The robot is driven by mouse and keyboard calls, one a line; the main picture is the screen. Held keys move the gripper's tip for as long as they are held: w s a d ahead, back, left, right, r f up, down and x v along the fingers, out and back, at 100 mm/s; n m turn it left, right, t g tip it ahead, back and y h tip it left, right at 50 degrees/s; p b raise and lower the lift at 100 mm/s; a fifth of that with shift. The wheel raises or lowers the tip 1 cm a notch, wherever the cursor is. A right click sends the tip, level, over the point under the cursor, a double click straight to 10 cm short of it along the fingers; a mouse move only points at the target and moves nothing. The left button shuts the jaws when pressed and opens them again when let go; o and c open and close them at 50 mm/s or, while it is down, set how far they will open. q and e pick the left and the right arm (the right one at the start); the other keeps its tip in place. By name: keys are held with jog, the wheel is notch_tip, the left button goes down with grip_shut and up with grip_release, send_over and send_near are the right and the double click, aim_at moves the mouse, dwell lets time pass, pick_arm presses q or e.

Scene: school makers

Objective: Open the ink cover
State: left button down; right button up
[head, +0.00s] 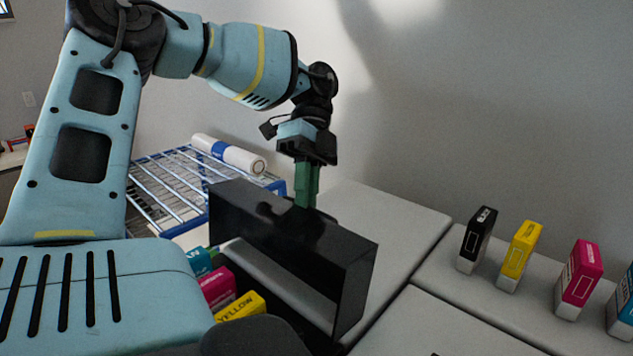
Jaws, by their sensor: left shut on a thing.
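The ink cover (285,235) is a glossy black, box-like lid in the middle of the head view. It stands raised on edge, with ink cartridges showing to its left. My left gripper (305,203) comes down from above with green fingers. It is shut on the cover at its upper back edge; the fingertips are partly hidden behind it. Cyan (199,261), magenta (218,287) and yellow (241,306) cartridges show beside the cover, partly hidden by my left arm. My right gripper is not in view.
Black (477,240), yellow (519,256), magenta (579,279) and cyan (623,305) cartridges stand in a row on the grey printer top (455,320) at right. A wire rack (165,185) with a white paper roll (229,154) is behind left. A wall closes the back.

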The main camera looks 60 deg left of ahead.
pick_arm(q)
jog(key=shift+w+f, duration=0.1)
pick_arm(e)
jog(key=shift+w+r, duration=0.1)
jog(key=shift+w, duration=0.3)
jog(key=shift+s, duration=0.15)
pick_arm(q)
jog(key=c, duration=1.5)
grip_release()
jog(key=shift+a, duration=0.1)
